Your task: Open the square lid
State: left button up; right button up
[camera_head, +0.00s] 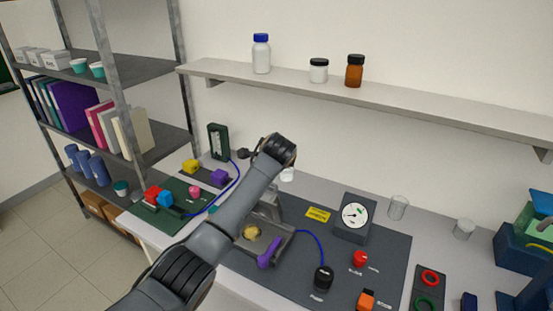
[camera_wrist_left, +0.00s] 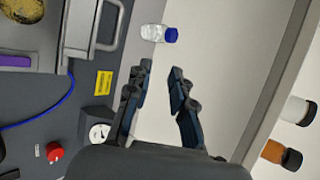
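The rig with the square lid stands on the dark mat, partly behind my left arm in the head view. A grey frame with a bar handle, apparently the lid (camera_wrist_left: 93,32), shows at the upper left of the left wrist view. It seems raised at the back of the rig's tray (camera_head: 285,238), but my arm hides much of it. A yellowish round piece (camera_head: 251,232) and a purple latch-like part (camera_head: 269,252) show at the tray. My left gripper (camera_wrist_left: 162,68) is open and empty, apart from the lid; its fingers are hidden in the head view. My right gripper is not in view.
A blue-capped bottle (camera_wrist_left: 158,33) lies beyond my left fingertips in the wrist view. A gauge (camera_head: 354,216), black knob (camera_head: 323,278) and red knob (camera_head: 360,258) stand right of the rig. A wall shelf (camera_head: 370,98) overhangs the back.

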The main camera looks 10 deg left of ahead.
pick_arm(q)
jog(key=shift+r, duration=0.1)
jog(key=v, duration=1.2)
